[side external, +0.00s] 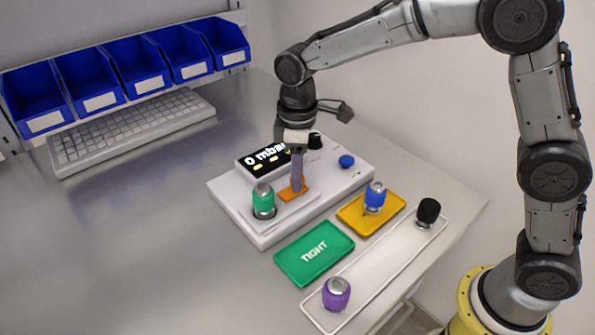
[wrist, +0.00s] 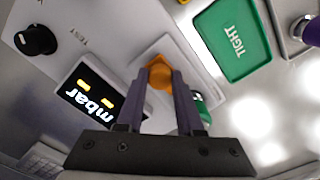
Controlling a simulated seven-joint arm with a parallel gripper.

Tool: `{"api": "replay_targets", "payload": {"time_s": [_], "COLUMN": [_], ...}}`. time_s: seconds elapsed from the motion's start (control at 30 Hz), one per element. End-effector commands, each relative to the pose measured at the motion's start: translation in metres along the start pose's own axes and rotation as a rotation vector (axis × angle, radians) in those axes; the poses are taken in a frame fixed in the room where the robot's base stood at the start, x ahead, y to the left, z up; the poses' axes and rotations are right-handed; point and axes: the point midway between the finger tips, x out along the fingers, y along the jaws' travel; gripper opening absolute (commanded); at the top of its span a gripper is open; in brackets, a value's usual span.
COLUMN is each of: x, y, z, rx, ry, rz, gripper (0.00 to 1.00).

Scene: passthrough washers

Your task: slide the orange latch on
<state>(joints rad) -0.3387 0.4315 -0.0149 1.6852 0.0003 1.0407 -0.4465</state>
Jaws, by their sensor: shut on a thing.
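The orange latch (side external: 291,194) lies on the raised plate of the white test device (side external: 235,202), right of a green-banded fitting (side external: 264,200) that stands upright in the device. My gripper (side external: 298,187) points down with its fingertips at the latch. In the wrist view my gripper (wrist: 161,76) is shut on the orange latch (wrist: 160,72), which shows between and beyond the fingertips. The green fitting (wrist: 203,110) is mostly hidden behind a finger there. From these views I cannot tell whether the latch touches the fitting.
The device has a lit mbar display (side external: 264,157), a black knob (wrist: 35,40) and a blue button (side external: 346,161). In front lie an empty green TIGHT tray (side external: 292,262), a yellow tray (side external: 353,224) with a blue fitting, and a white tray (side external: 372,272) with purple and black fittings.

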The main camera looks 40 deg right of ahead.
Motion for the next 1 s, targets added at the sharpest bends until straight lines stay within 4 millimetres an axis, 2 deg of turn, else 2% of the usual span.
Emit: {"api": "replay_targets", "payload": {"time_s": [0.17, 0.4, 0.63, 0.67, 0.7, 0.8, 1.0], "x": [-0.001, -0.001, -0.002, -0.002, -0.002, -0.001, -0.001], "y": [-0.002, -0.020, -0.021, -0.021, -0.021, -0.021, -0.020], "z": [-0.003, -0.021, -0.022, -0.022, -0.022, -0.022, -0.021], "rx": [-0.001, -0.003, -0.001, -0.001, -0.001, -0.001, 0.000], "ry": [0.003, 0.004, 0.008, 0.008, 0.008, 0.006, 0.003], "rz": [0.002, 0.002, -0.001, -0.001, -0.001, 0.000, 0.000], "gripper": [0.00, 0.00, 0.00, 0.41, 0.48, 0.66, 0.67]}}
